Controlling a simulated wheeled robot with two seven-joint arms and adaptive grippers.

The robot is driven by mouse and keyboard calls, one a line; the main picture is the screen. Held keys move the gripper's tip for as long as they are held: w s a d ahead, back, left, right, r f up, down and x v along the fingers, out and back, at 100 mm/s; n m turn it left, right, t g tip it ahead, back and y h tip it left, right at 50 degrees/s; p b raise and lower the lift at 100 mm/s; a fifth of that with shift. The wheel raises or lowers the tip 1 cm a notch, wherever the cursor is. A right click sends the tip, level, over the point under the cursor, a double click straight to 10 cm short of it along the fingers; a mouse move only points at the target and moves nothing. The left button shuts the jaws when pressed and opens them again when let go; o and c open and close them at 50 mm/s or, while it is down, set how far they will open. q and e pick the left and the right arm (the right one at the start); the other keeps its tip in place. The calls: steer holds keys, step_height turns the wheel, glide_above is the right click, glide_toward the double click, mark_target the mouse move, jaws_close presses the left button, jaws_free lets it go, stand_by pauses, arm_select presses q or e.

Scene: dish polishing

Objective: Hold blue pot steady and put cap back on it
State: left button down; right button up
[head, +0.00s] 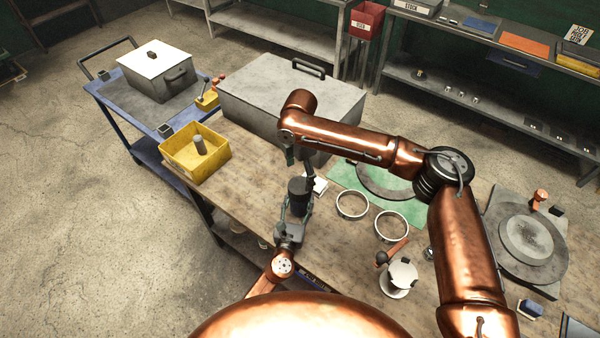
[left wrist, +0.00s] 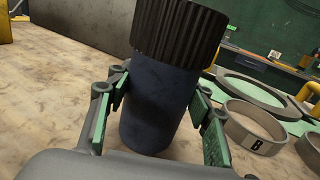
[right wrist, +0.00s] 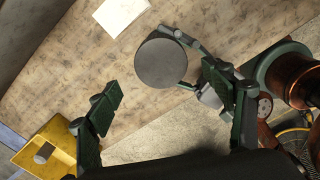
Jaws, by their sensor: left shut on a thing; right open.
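The blue pot (left wrist: 158,108) stands upright in the left wrist view, between the fingers of my left gripper (left wrist: 160,92), which is shut on it. The black ribbed cap (left wrist: 180,30) sits on top of the pot with no visible gap; whether it is screwed tight I cannot tell. The cap also shows in the head view (head: 300,187). From above, its round grey top (right wrist: 162,62) shows in the right wrist view. My right gripper (right wrist: 165,85) is open and empty above the cap, its fingers spread wide. In the head view its fingers are partly hidden by the wrist.
A yellow bin (head: 170,158) with a grey cylinder stands left on the wooden table. A large grey box (head: 255,90) stands behind.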

mark_target(300, 185)
stand_by(0.3)
steer(key=shift+f, duration=4.05)
steer(key=shift+c, duration=0.3)
steer(key=c, duration=1.2)
steer(key=shift+o, duration=0.2)
steer(key=m, duration=0.3)
steer(key=shift+s, duration=0.1)
steer(key=m, duration=0.4)
steer(key=shift+m, duration=0.3)
steer(key=m, duration=0.7)
steer(key=o, duration=1.3)
steer(key=shift+c, duration=0.2)
